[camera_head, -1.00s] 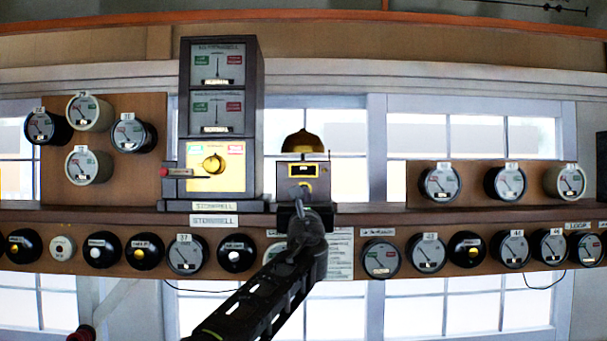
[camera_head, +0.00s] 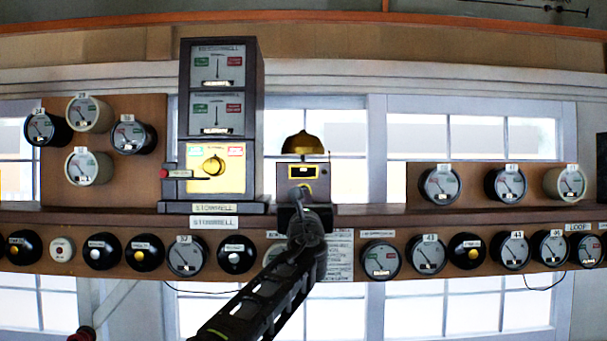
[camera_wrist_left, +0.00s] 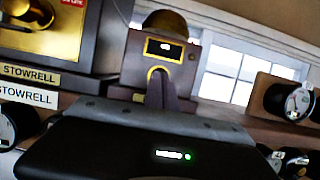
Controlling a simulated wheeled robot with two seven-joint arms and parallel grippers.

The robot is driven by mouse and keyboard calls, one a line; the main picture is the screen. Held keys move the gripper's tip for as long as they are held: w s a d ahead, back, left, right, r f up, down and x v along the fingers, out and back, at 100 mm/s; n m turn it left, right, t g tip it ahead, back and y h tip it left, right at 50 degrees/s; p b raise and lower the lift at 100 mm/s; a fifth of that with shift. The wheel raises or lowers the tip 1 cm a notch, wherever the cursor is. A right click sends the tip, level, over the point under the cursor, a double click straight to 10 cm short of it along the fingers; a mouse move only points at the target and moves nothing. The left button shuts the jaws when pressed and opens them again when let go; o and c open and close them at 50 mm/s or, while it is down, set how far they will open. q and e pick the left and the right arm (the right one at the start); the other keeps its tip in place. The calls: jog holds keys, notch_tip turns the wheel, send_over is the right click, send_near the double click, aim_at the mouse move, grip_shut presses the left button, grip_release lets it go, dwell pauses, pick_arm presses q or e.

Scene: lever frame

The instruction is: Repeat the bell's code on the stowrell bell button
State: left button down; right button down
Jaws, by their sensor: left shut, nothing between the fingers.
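The Stowrell bell is a grey box (camera_head: 304,172) with a brass dome (camera_head: 303,143) on top, standing on the shelf right of the tall Stowrell block instrument (camera_head: 219,150). A yellow-ringed button is on its front; in the left wrist view the ring (camera_wrist_left: 158,74) shows just above and behind my fingertips. My left gripper (camera_head: 303,192) is shut and empty, its fingers pointing at the button and hiding part of it. I cannot tell whether the fingertips touch it. The bell box also shows in the left wrist view (camera_wrist_left: 185,62). My right gripper is not in view.
The block instrument has a brass knob (camera_head: 213,165) and a red-tipped side plunger (camera_head: 165,172). Round dials and black plungers line the shelf front, such as a dial (camera_head: 186,256) and a plunger (camera_head: 237,254). More dials (camera_head: 440,185) stand at right. Windows lie behind.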

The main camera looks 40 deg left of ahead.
pick_arm(q)
jog(key=shift+s+d, duration=0.35)
jog(key=shift+s, duration=0.1)
jog(key=shift+w+a, duration=0.1)
jog(key=shift+w, duration=0.05)
dwell(1.0)
dwell(0.3)
dwell(1.0)
